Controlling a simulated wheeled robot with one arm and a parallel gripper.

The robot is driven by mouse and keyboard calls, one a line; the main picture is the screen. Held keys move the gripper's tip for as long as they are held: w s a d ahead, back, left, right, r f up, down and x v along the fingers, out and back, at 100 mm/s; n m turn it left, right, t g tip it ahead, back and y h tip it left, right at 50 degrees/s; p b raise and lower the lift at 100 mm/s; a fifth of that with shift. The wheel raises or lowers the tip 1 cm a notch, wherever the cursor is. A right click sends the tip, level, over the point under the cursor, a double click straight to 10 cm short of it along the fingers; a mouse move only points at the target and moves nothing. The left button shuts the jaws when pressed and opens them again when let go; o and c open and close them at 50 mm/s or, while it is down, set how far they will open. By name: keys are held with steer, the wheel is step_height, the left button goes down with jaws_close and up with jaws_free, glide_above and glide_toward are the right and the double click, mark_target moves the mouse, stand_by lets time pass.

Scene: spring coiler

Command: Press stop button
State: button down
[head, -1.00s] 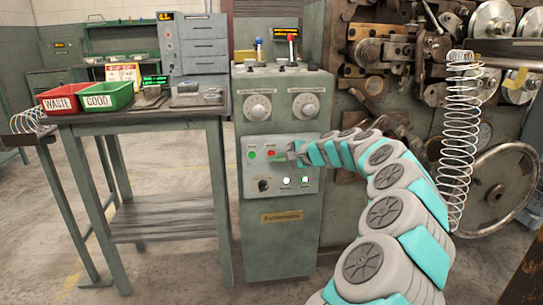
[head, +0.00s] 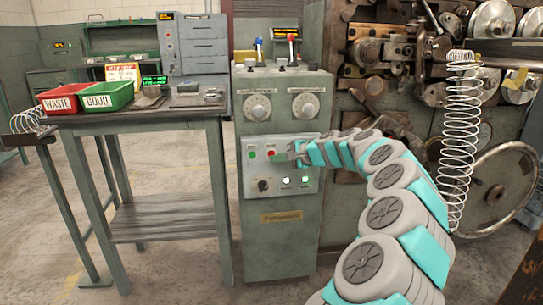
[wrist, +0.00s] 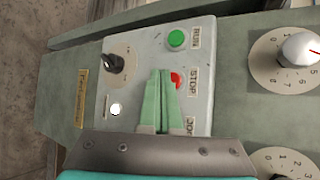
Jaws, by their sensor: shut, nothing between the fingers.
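The red stop button (head: 271,153) is on the grey panel of the green control cabinet (head: 283,235), right of the green run button (head: 252,154). In the wrist view the red button (wrist: 177,81) shows beside the "STOP" label, partly hidden by my gripper's finger. The green button (wrist: 176,38) is clear beside "RUN". My gripper (wrist: 160,73) is shut and empty, its fingers together, with its tips over the panel beside the red button. In the head view my gripper (head: 298,149) is right of the red button. Contact with the button cannot be made out.
A black selector knob (head: 263,185) and small lit lamps (head: 286,180) are lower on the panel. Dials and levers sit above. The coiling machine (head: 400,100) with a hanging spring (head: 461,140) is at right. A table with red (head: 57,99) and green (head: 107,97) bins is at left.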

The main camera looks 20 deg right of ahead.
steer(key=shift+w, duration=0.1)
steer(key=shift+w+d, duration=0.15)
steer(key=shift+w, duration=0.15)
steer(key=shift+w, duration=0.35)
stand_by(0.7)
steer(key=shift+s, duration=0.75)
steer(key=s, duration=0.1)
steer(key=s+a, duration=0.1)
steer(key=s, duration=0.2)
steer(key=shift+s+a, duration=0.3)
steer(key=shift+s, duration=0.1)
steer(key=shift+a, duration=0.15)
stand_by(0.8)
